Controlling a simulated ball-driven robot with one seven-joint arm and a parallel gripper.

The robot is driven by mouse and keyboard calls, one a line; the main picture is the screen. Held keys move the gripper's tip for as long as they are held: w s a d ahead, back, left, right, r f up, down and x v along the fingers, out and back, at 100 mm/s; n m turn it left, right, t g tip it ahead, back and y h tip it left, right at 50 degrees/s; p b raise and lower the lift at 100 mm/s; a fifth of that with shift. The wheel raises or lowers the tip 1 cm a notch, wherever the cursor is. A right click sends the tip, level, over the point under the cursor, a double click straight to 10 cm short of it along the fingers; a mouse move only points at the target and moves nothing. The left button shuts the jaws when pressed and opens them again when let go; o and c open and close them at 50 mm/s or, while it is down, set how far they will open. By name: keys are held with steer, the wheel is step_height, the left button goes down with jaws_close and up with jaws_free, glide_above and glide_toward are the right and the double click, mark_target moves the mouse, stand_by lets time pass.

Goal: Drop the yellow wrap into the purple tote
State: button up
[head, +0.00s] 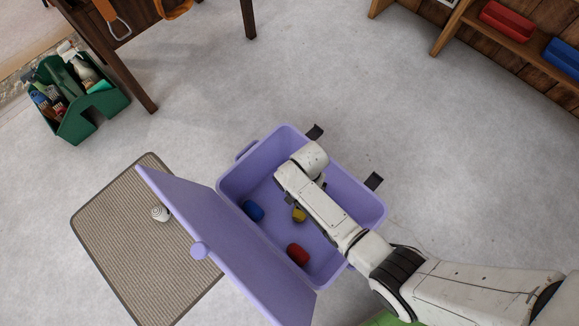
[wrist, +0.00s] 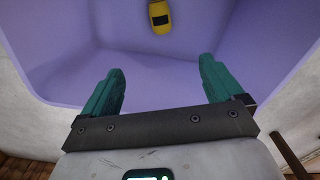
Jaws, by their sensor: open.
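The purple tote (head: 346,189) stands open on the floor in the head view, its lid (head: 222,247) swung out to the left. The yellow wrap (head: 299,215) lies inside on the tote's floor, partly covered by my arm in that view. It also shows whole or nearly so at the top of the wrist view (wrist: 159,16), apart from my fingers. My gripper (wrist: 160,88) is open and empty, its green fingers over the tote's interior. In the head view my arm hides the gripper.
A blue roll (head: 253,210) and a red roll (head: 298,254) also lie in the tote. A white roll (head: 160,213) sits on the ribbed mat (head: 110,222) left of the lid. A green caddy (head: 83,122) stands at upper left. The floor behind the tote is clear.

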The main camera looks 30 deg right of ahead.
step_height(320, 180, up, 10)
steer(key=p, duration=0.3)
stand_by(0.4)
